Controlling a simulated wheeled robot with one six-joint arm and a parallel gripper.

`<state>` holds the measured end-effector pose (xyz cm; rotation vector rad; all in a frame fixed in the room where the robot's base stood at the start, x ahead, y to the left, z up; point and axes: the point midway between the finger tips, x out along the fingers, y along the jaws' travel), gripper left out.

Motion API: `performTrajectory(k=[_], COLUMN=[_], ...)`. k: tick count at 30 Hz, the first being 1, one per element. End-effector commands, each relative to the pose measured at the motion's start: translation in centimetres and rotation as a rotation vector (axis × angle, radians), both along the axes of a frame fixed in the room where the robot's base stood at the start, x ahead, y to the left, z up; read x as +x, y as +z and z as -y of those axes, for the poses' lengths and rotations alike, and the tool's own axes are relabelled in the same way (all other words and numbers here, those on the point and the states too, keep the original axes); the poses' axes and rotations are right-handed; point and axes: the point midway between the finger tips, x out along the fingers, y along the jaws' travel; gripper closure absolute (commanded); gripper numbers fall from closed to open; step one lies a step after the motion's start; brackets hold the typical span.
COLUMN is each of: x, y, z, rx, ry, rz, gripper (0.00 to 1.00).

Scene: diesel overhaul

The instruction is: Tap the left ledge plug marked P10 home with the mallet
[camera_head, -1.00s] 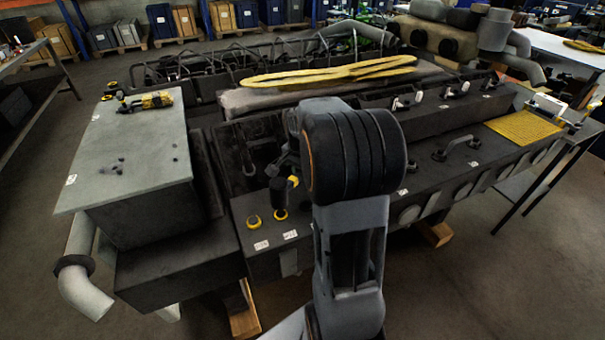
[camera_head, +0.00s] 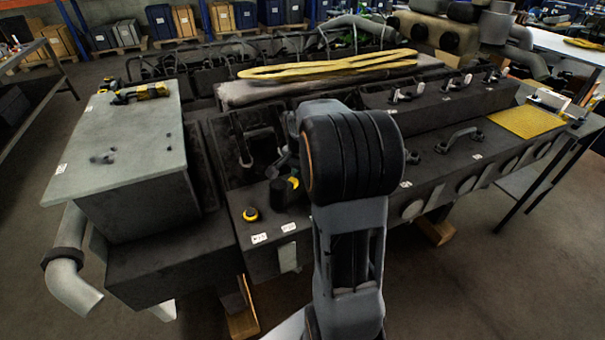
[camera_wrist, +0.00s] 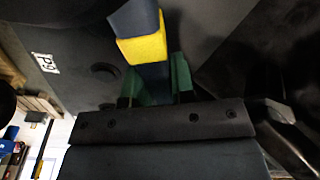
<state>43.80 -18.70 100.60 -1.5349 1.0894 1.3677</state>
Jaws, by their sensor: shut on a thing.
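My gripper (camera_wrist: 158,88) shows in the wrist view with green fingers shut on the mallet's dark handle. The mallet (camera_wrist: 142,48) has a yellow band beyond the fingers and a dark blue part at the top edge. In the head view, the mallet's dark head (camera_head: 281,193) is over the near-left ledge, and my arm hides the gripper. A yellow-rimmed plug (camera_head: 250,214) sits on the ledge left of the mallet, apart from it in the picture. Its label (camera_head: 259,238) is too small to read surely. In the wrist view a label (camera_wrist: 46,63) reads P9.
A second label (camera_head: 288,227) is on the ledge below the mallet. A grey-topped cabinet (camera_head: 120,140) with a yellow tool (camera_head: 140,93) stands left. The dark engine block, with handles (camera_head: 460,137) and a yellow mat (camera_head: 527,121), extends right. Open floor lies in front.

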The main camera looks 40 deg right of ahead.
Motion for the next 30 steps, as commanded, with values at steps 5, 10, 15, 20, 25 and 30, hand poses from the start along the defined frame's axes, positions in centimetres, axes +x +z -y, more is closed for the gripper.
performTrajectory(k=[5, 10, 15, 20, 25, 30], x=[-0.3, -0.3, -0.3, -0.3, -0.3, -0.3], y=[-1.3, -0.9, 1.1, 3.8, 6.0, 6.3], z=[-0.1, -0.2, -0.2, -0.1, 0.0, 0.0], rx=[0.003, 0.003, 0.003, 0.002, 0.002, 0.002], ry=[0.004, 0.005, 0.005, 0.002, 0.001, 0.001], rz=[-0.019, -0.02, -0.017, -0.015, -0.012, -0.012], gripper=[1.0, 1.0, 1.0, 1.0, 1.0, 1.0])
